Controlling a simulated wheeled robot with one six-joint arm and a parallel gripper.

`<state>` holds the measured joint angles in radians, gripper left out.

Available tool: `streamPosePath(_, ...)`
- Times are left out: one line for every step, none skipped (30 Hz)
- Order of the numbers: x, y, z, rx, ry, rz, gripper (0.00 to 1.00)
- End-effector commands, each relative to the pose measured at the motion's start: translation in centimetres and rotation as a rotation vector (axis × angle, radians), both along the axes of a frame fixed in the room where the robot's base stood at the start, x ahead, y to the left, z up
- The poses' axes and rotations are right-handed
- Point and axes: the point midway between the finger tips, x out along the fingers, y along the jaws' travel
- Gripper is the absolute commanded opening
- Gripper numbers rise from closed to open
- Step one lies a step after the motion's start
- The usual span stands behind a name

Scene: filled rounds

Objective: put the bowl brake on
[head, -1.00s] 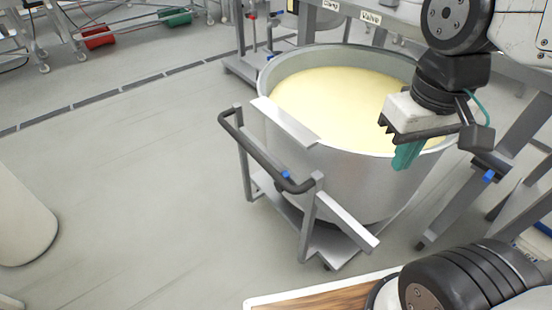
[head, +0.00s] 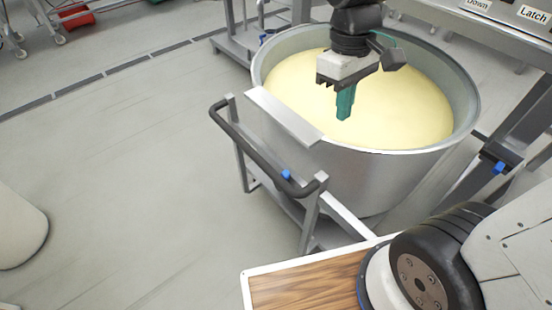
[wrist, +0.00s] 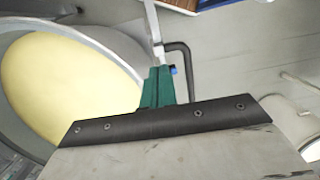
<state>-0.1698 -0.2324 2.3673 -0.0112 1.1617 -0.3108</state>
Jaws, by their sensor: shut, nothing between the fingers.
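The large steel bowl (head: 370,170) stands on a wheeled grey frame and holds pale yellow dough or batter (head: 405,115). It also shows at the left of the wrist view (wrist: 128,48). The frame has a dark push handle (head: 245,150) on its left side, with a small blue piece (head: 286,174) on the bar. The blue piece also shows in the wrist view (wrist: 174,70), just beyond the fingertips. I cannot tell whether it is the brake. My gripper (head: 343,112), with green fingers, is shut and empty. In the head view it appears over the bowl.
A wood-topped surface with a white edge (head: 248,290) is at the front, beside my arm. Another blue piece (head: 499,167) is on the grey machine frame at right. A Latch label (head: 532,14) is at top right. The floor (head: 120,170) left of the handle is clear.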

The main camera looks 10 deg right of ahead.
Motion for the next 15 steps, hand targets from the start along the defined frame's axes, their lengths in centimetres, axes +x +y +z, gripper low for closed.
streamPosePath(1.4, 0.8, -1.1, 0.002, 0.030, 0.065, 0.00)
streamPosePath(2.1, 1.3, -1.7, 0.004, 0.045, 0.112, 0.00)
streamPosePath(3.2, 2.0, -2.6, 0.010, 0.064, 0.176, 0.00)
streamPosePath(4.0, 2.5, -3.3, 0.015, 0.076, 0.225, 0.00)
streamPosePath(4.8, 3.0, -4.0, 0.020, 0.089, 0.276, 0.00)
streamPosePath(5.8, 3.7, -5.0, 0.029, 0.106, 0.346, 0.00)
streamPosePath(6.6, 4.3, -5.8, 0.036, 0.118, 0.401, 0.00)
streamPosePath(7.4, 4.9, -6.7, 0.044, 0.130, 0.457, 0.00)
streamPosePath(8.4, 5.6, -7.9, 0.056, 0.145, 0.535, 0.00)
streamPosePath(9.2, 6.2, -8.8, 0.065, 0.156, 0.596, 0.00)
streamPosePath(9.9, 6.8, -9.8, 0.076, 0.166, 0.659, 0.00)
streamPosePath(10.9, 7.7, -11.1, 0.092, 0.179, 0.749, 0.00)
streamPosePath(11.6, 8.3, -12.2, 0.104, 0.188, 0.817, 0.00)
streamPosePath(12.3, 8.9, -13.2, 0.117, 0.195, 0.889, 0.00)
streamPosePath(13.2, 9.7, -14.5, 0.136, 0.203, 0.987, 0.00)
